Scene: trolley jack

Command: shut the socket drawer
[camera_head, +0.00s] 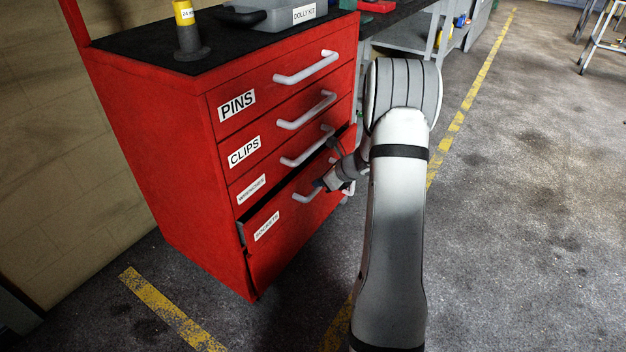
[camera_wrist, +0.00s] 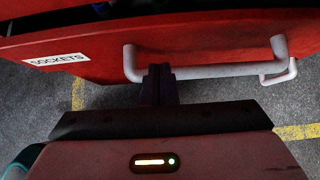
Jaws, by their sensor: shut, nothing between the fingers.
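The socket drawer (camera_head: 300,218) is the lowest drawer of the red cabinet. It stands out a little, with a dark gap along its top edge. In the wrist view its red front (camera_wrist: 100,50) carries a SOCKETS label (camera_wrist: 57,60) and a grey bar handle (camera_wrist: 215,71). My gripper (camera_head: 322,184) is at the handle. In the wrist view its shut fingers (camera_wrist: 159,75) meet the left part of the handle, with nothing between them. I cannot tell whether they touch the handle or the drawer front. My arm hides the handle's right part in the head view.
The floor to the right (camera_head: 530,200) is clear.

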